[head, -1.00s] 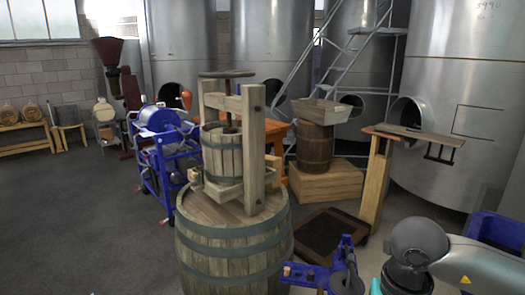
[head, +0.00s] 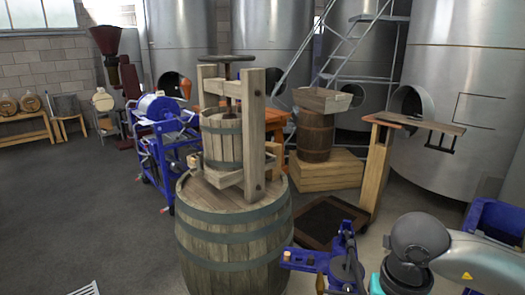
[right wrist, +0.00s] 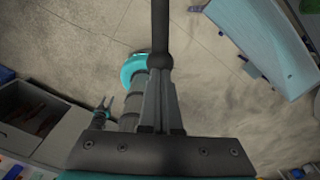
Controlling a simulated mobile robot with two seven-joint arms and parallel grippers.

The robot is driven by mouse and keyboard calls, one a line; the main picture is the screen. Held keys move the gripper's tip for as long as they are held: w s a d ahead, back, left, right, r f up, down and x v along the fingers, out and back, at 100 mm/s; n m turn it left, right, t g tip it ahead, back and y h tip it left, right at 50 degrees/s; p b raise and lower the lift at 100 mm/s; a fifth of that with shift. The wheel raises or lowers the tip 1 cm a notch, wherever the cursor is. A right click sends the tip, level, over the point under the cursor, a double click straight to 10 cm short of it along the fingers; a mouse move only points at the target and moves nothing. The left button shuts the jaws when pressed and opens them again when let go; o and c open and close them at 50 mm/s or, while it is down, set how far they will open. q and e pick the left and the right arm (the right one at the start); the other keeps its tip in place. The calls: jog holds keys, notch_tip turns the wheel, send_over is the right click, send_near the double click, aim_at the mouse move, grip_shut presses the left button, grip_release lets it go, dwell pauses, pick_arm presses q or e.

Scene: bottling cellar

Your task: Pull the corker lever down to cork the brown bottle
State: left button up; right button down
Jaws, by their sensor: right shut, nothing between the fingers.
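A blue metal device with a dark lever (head: 346,266), which looks like the corker, stands at the bottom of the head view, partly cut off by the lower edge. Small cork-like pieces sit on its blue arm. In the right wrist view, a dark rod with a ball (right wrist: 160,61) stands just at the fingertips of my right gripper (right wrist: 160,85). The fingers are shut with nothing held; whether they touch the ball I cannot tell. My right arm shows beside the device in the head view, its gripper out of frame. My left gripper is out of view.
A large barrel (head: 235,238) carrying a wooden press (head: 221,140) stands left of the device. A wooden stand (head: 376,175) is behind it, and a blue bin (head: 495,218) is at the right. Open floor lies at the left. A pale blue panel (right wrist: 262,45) shows in the wrist view.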

jog(key=shift+f, duration=0.15)
jog(key=shift+s+f+b, duration=0.15)
jog(key=shift+f+b, duration=1.1)
jog(key=shift+f, duration=0.05)
jog(key=shift+s+a+f+b, duration=0.1)
jog(key=shift+s+f+b, duration=0.1)
jog(key=shift+f+b, duration=0.45)
jog(key=shift+s+f+b, duration=0.15)
jog(key=shift+f+b, duration=0.35)
jog(key=shift+f, duration=0.2)
jog(key=f, duration=0.1)
jog(key=b, duration=0.1)
jog(key=f+b, duration=0.1)
jog(key=shift+s+a+f, duration=0.1)
jog(key=shift+s+f, duration=0.15)
jog(key=shift+f, duration=0.1)
